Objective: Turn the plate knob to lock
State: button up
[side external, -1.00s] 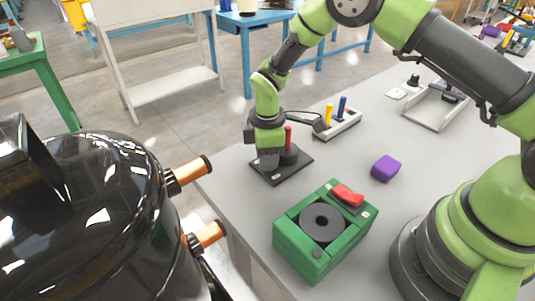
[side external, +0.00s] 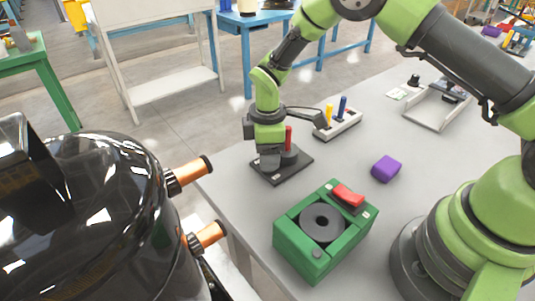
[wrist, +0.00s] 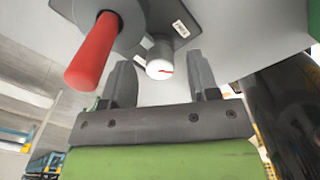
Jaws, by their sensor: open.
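The dark plate (side external: 297,172) lies flat near the table's far left edge. It carries a grey round base with an upright red handle (side external: 289,136). In the wrist view, the red handle (wrist: 92,52) stands out from its grey disc. A white knob (wrist: 160,58) with a red mark sits on the plate beside it. My gripper (wrist: 160,80) is open, with its fingers on either side of the white knob; I cannot tell whether they touch it. In the side view my gripper (side external: 268,156) is low over the plate and hides the knob.
A green box (side external: 290,250) with a black ring (side external: 322,222) and a red piece (side external: 348,194) stands in front. A purple block (side external: 386,169) lies to the right. A rack with yellow and blue pegs (side external: 342,125) stands behind. A black tank (side external: 90,215) with orange-sleeved pipes is at left.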

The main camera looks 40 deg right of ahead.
notch_tip(320, 180, up, 9)
dwell(0.3)
jog(key=n, duration=0.4)
jog(key=shift+f, duration=0.1)
jog(key=shift+f+n, duration=0.25)
jog(key=shift+n, duration=0.05)
notch_tip(320, 180, down, 9)
jog(key=shift+f, duration=0.15)
